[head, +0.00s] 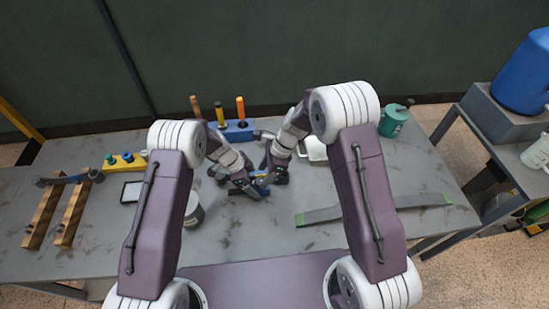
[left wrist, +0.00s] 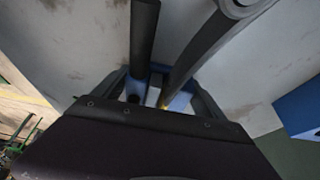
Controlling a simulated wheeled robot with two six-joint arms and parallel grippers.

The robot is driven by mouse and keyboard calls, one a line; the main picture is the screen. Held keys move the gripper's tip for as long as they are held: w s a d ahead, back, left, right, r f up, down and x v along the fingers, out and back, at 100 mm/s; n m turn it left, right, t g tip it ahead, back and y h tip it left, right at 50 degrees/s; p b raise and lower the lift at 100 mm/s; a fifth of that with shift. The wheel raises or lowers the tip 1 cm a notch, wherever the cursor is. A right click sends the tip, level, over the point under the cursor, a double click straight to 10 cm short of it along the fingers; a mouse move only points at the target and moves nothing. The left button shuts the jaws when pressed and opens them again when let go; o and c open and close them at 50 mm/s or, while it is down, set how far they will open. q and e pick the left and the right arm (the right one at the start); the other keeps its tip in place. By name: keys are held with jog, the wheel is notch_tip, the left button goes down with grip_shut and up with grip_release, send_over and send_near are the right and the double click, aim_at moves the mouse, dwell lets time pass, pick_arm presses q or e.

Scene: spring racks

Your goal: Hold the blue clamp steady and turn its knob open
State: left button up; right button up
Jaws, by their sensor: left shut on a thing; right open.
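The blue clamp (head: 262,188) is near the middle of the grey table, small and mostly covered by my two grippers in the head view. My left gripper (head: 246,186) is shut on it from the left. In the left wrist view, a blue part of the clamp (left wrist: 154,92) shows between the dark fingers of my left gripper (left wrist: 155,98). My right gripper (head: 272,177) is open, close beside the clamp on its right. The knob cannot be made out, and I cannot tell whether the right fingers touch the clamp.
A blue block with upright handled tools (head: 238,131) stands behind the grippers. A white tray (head: 314,149) and green canister (head: 393,121) are at the back right. A grey bar with green ends (head: 372,209) lies at right. A yellow block (head: 124,163) and wooden rails (head: 72,212) are at left.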

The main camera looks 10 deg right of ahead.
jog(key=v, duration=0.8)
jog(key=shift+r, duration=0.3)
jog(key=shift+s+d, duration=0.1)
jog(key=shift+d, duration=0.05)
